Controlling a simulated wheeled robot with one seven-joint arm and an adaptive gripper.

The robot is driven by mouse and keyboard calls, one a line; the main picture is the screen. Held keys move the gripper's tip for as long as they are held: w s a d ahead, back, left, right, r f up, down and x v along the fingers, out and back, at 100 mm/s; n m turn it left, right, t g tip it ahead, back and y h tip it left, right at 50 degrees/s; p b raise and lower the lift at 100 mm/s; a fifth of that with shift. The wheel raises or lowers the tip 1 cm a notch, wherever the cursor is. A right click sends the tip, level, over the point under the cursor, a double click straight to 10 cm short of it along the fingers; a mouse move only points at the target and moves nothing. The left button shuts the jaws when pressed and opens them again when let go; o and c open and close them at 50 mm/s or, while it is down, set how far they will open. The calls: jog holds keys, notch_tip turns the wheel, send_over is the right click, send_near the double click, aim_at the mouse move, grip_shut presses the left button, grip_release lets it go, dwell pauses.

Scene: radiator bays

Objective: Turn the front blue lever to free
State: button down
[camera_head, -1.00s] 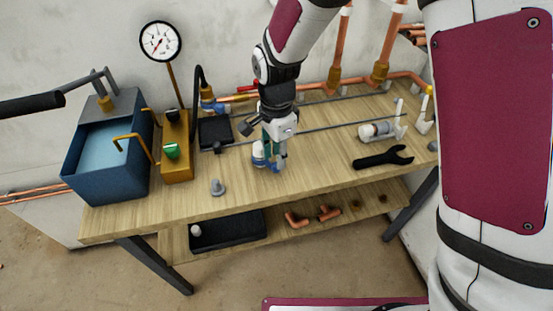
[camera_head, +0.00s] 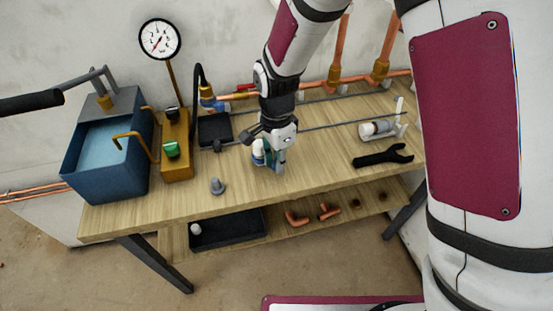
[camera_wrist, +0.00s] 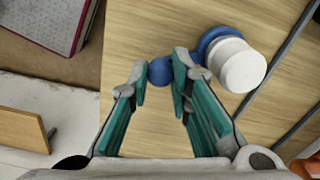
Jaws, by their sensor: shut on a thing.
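The front blue lever shows its round blue end (camera_wrist: 160,71) in the wrist view, between the teal pads of my gripper (camera_wrist: 161,77). The lever joins a white round cap (camera_wrist: 240,65) with a blue collar, just right of my right finger. In the head view my gripper (camera_head: 276,160) points down at the table's front part and hides most of the lever. The white and blue valve body (camera_head: 258,152) shows at its left side. My gripper is shut on the lever's end. Its exact angle is hard to tell.
Copper pipes (camera_head: 335,60) run along the back. The front middle is mostly clear.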

jog(key=shift+s+a+m+p, duration=0.15)
jog(key=shift+m+p, duration=0.2)
jog(key=shift+m, duration=0.05)
jog(key=shift+s+a+r+m+p, duration=0.1)
jog(key=shift+s+a+m+p, duration=0.2)
jog(key=shift+m+p, duration=0.45)
jog(key=shift+s+a+m+p, duration=0.2)
jog(key=shift+a+m+p, duration=0.2)
jog(key=shift+m+p, duration=0.3)
jog(key=shift+s+a+m+p, duration=0.15)
jog(key=shift+a+m+p, duration=0.35)
jog(key=shift+m+p, duration=0.45)
jog(key=shift+s+a+m+p, duration=0.15)
jog(key=shift+a+m+p, duration=0.45)
jog(key=shift+m, duration=0.4)
jog(key=shift+w+a+m+p, duration=0.1)
jog(key=shift+a+m+p, duration=0.5)
jog(key=shift+m, duration=0.4)
jog(key=shift+w+a+m+p, duration=0.1)
jog(key=shift+a+m+p, duration=0.25)
jog(key=shift+m+p, duration=0.5)
jog(key=shift+a+m, duration=0.15)
jog(key=shift+m, duration=0.3)
jog(key=c, duration=1.7)
grip_release()
notch_tip(320, 180, up, 12)
jog(key=shift+f, duration=0.1)
